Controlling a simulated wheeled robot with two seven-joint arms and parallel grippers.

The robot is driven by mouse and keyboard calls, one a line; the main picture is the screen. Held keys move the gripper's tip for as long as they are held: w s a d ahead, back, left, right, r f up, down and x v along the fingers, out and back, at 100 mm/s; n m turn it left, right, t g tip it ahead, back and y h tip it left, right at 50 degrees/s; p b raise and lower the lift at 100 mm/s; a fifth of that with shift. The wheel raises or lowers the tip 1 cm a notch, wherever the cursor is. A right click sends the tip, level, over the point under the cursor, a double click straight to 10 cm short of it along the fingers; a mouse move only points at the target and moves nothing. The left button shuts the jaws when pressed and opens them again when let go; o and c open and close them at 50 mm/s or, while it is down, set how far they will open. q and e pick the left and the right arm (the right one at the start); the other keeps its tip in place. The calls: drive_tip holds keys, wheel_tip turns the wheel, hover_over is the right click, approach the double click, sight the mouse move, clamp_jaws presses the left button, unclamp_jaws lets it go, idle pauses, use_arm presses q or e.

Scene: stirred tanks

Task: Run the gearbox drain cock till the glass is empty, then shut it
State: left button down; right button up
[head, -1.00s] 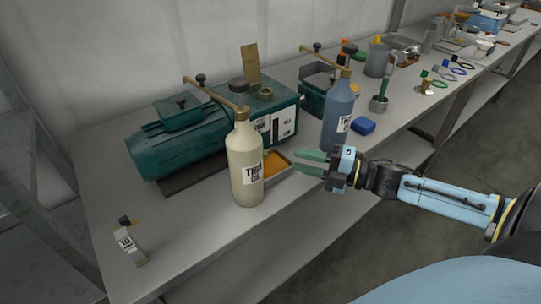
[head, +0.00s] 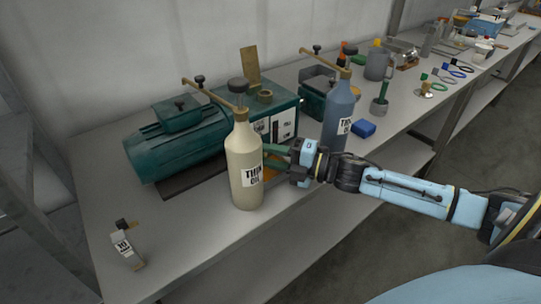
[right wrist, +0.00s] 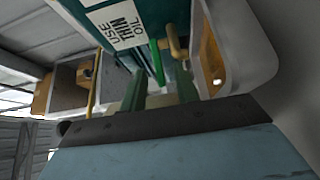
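The teal gearbox (head: 262,110) stands on the bench, and its label (right wrist: 117,22) reads "USE THIN OIL" in the right wrist view. A brass drain cock (right wrist: 176,42) sticks out of its front, with a narrow green piece beside it. A dark upright strip, perhaps the glass, shows on the front in the head view; its level cannot be read. A tray (right wrist: 240,40) with orange liquid is under the front, partly hidden in the head view. My right gripper (head: 274,158) is at the front, its fingers apart (right wrist: 162,90), just short of the cock. My left gripper is out of view.
A cream bottle labelled thin oil (head: 243,165) stands close left of my right gripper. A blue-grey bottle (head: 339,112) stands just behind it on the right. A small blue block (head: 363,129) lies beyond.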

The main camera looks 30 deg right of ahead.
clamp_jaws()
drive_tip(key=shift+a, duration=0.1)
drive_tip(key=shift+a+r+m+t+h+p, duration=0.25)
drive_tip(key=shift+m+t+h+p, duration=0.4)
drive_tip(key=shift+p, duration=0.55)
drive_tip(key=m+h+p, duration=0.1)
drive_tip(key=h, duration=0.1)
drive_tip(key=a+m+t+h+p, duration=0.1)
drive_tip(key=shift+w+f+m+h, duration=0.15)
drive_tip(key=shift+m+h, duration=0.1)
drive_tip(key=shift+h, duration=0.1)
drive_tip(key=shift+w+a+m+t+h+p, duration=0.15)
drive_tip(key=shift+m+t+h+p, duration=0.25)
drive_tip(key=shift+h, duration=0.5)
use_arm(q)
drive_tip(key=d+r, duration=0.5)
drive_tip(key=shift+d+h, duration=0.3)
use_arm(e)
drive_tip(key=shift+a+f+m+h, duration=0.1)
drive_tip(key=shift+m+h, duration=0.4)
drive_tip(key=shift+h, duration=0.1)
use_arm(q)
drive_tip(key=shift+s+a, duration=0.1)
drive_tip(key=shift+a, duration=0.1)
use_arm(e)
unclamp_jaws()
